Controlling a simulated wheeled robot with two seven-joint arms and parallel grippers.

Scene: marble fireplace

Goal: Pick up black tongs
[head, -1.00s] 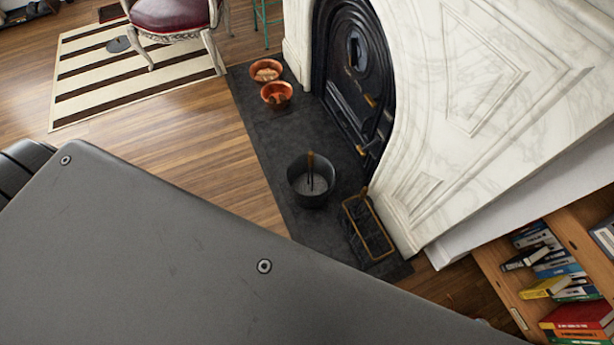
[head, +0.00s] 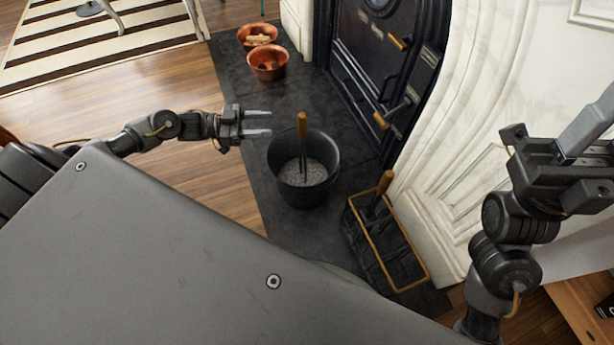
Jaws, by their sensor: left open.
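A dark tool with a wooden handle (head: 302,128) stands upright in a dark round bucket (head: 270,155) on the hearth. A second tool with a wooden handle (head: 386,182) leans in a black rack with a brass-coloured rim (head: 412,250). I cannot tell whether either is the black tongs; their lower parts are partly hidden. My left gripper (head: 258,122) is open and empty, left of the bucket's tool, its fingers pointing right. My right gripper (head: 592,150) is at the right edge, in front of the fireplace; its fingertips are cut off, and I cannot tell its opening.
Two copper bowls (head: 267,62) stand at the back of the dark hearth slab (head: 290,235). The black fireplace door (head: 375,70) has protruding handles. White marble surround (head: 455,150) bounds the right. Wooden floor (head: 190,80) is clear at left.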

